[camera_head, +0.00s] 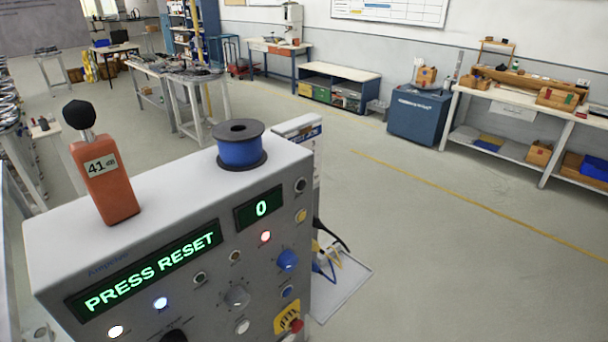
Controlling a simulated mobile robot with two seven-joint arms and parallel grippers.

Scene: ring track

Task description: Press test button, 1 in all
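A grey test machine (60,232) fills the lower left, its sloped front panel facing me. Its long green display (150,272) reads "PRESS RESET" and a small display (259,208) reads "0". Several round buttons sit below: a lit white one (116,331), a lit blue-white one (161,303), a lit red one (266,237), a yellow one (301,216), an unlit white one (242,327) and dark ones. Their labels are too small to read, so I cannot tell which is the test button. Neither of my grippers is in view.
An orange sound meter (105,185) reading 41 and a blue spool (240,150) stand on the machine's top. Blue knobs (288,260) and a red mushroom button (296,325) are on the panel. Cables hang at its right side. Open floor (440,250) lies to the right.

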